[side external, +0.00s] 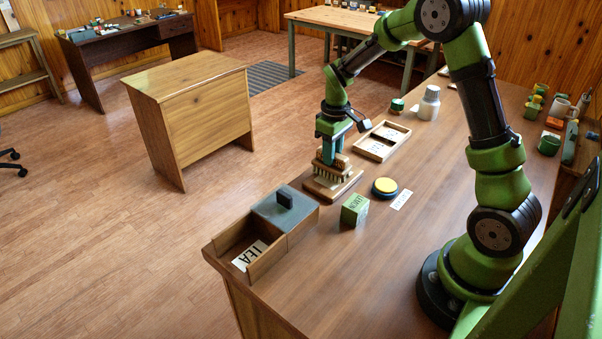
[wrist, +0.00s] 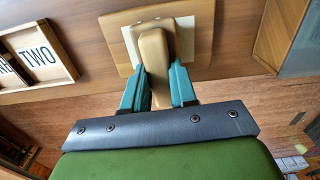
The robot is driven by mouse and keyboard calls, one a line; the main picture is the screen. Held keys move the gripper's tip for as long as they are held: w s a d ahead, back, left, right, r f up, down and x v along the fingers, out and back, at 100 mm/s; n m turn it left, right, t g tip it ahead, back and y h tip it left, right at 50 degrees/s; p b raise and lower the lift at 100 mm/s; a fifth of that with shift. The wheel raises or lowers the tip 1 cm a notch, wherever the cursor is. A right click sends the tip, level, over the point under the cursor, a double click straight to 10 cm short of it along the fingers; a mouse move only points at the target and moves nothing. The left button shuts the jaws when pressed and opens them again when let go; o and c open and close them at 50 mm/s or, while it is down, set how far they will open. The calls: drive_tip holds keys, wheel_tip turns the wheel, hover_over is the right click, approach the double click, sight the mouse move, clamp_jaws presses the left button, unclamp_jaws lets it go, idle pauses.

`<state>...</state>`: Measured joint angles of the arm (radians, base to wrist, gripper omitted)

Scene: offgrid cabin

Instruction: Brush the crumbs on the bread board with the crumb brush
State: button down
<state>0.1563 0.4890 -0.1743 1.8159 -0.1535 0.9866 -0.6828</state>
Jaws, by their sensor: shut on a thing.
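The crumb brush (side external: 328,170), with a wooden back and pale bristles, is upright with its bristles down over the bread board (side external: 345,189). The bristles are at or very close to the board's surface; I cannot tell if they touch. My gripper (side external: 331,152) points down and is shut on the brush. In the wrist view its teal fingers (wrist: 156,80) clasp both sides of the brush's tan wooden handle (wrist: 154,45). The bread board (wrist: 205,18) lies beneath, with a paler cream area on it beside the brush. I cannot make out any crumbs.
A shallow tray (side external: 362,150) with lettered cards lies behind the board. A yellow-topped round tin (side external: 385,186), a green box (side external: 354,210) and a white card (side external: 401,200) sit to the right. An open wooden tea box (side external: 272,269) stands in front, by the table's edge.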

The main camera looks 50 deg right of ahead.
sight(342, 159)
drive_tip(key=shift+w, duration=1.95)
drive_tip(key=shift+s, duration=3.35)
drive_tip(key=shift+s+a, duration=0.2)
drive_tip(key=shift+a, duration=0.05)
drive_tip(key=shift+w+d, duration=0.1)
drive_tip(key=shift+w, duration=3.4)
drive_tip(key=shift+s+r, duration=0.1)
drive_tip(key=shift+s, duration=3.45)
drive_tip(key=shift+w+r, duration=0.1)
drive_tip(key=shift+r, duration=3.85)
